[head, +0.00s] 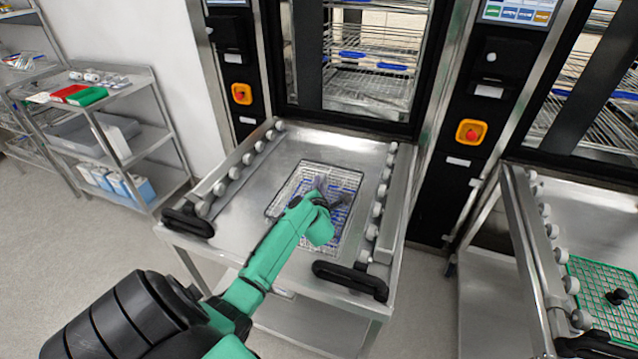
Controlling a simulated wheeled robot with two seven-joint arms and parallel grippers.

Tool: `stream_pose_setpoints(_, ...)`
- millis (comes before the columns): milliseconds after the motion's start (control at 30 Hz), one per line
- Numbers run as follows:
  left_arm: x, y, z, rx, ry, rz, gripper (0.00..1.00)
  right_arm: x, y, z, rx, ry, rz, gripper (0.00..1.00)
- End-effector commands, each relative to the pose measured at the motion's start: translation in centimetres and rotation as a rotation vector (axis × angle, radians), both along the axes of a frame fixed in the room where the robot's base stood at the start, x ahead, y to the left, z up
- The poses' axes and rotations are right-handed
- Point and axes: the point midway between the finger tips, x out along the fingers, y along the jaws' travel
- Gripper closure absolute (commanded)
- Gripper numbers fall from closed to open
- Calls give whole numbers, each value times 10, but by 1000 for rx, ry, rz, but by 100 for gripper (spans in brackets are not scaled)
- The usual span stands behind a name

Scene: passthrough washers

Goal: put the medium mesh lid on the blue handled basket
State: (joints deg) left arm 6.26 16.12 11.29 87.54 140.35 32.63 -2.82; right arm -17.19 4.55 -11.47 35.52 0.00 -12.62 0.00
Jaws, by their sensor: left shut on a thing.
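A rectangular wire mesh piece (345,176), which looks like the medium mesh lid, lies over the middle of the steel trolley top. Blue parts of the blue handled basket (337,218) show through and beside the mesh, under my arm. The lid appears to be on or just above the basket; I cannot tell whether they touch all round. My left gripper (324,188) reaches in from the lower left and is shut on the lid near its middle. My forearm and hand hide the lid's near left part. My right gripper is not in view.
The trolley (240,215) has side rails with rollers and black handles, and bare steel around the basket. A second trolley at the right holds a green mesh lid (590,280) with a black knob. Washers stand behind. A shelf rack (140,140) stands at the left.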

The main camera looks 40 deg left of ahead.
Motion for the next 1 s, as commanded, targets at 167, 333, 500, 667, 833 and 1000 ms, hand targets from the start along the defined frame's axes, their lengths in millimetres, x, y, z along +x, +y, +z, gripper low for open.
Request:
stream_pose_setpoints(167, 0, 0, 1, 1, -2, -1, 100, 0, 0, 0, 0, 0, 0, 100)
stream_pose_setpoints(333, 0, 0, -2, 1, -1, 0, 100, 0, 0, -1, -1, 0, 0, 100)
stream_pose_setpoints(500, 0, 0, -9, 0, -1, -1, 100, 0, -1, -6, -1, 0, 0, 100)
stream_pose_setpoints(667, 0, 0, -15, 1, -1, 0, 100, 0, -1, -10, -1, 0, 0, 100)
stream_pose_setpoints(833, 0, 0, -21, 0, -2, 0, 100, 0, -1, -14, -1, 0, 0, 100)
stream_pose_setpoints(1000, 0, 0, -27, -1, -1, -1, 100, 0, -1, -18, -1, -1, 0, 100)
